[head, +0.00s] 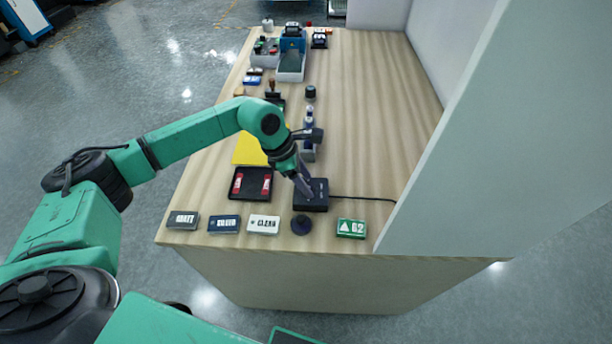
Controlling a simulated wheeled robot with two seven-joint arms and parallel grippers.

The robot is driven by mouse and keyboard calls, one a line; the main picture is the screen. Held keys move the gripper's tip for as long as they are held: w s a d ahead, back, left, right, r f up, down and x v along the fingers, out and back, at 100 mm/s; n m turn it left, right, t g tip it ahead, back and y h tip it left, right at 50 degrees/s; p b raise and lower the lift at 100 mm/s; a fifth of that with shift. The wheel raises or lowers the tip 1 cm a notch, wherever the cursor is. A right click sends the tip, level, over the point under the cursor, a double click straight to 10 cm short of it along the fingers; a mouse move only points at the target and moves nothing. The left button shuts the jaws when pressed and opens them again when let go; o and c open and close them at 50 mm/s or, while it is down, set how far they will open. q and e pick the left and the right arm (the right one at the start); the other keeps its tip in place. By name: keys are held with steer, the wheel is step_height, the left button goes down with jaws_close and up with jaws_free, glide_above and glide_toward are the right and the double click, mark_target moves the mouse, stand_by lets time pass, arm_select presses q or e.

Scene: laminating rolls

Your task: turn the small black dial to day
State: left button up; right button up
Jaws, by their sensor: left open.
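My left gripper (305,190) reaches in from the left, its jaws open and pointing down at a small black box (318,201) near the front of the table. The fingertips are at the left part of the box; I cannot tell whether they touch it. A cable runs from the box to the right. Any dial on the box is hidden or too small to make out, and no day marking is readable. A dark round knob-like object (301,225) stands just in front of the box. My right gripper is not in view.
Labelled blocks, one reading CLEAR (263,225), line the front edge, with a green one (351,228) at right. A black tray (236,194) holds red-and-white pieces. A yellow sheet (246,152) lies behind. A pale wall (480,160) bounds the right; the table's right middle (375,120) is clear.

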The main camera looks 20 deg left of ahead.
arm_select(q)
steer(key=shift+f, duration=0.2)
jaws_close()
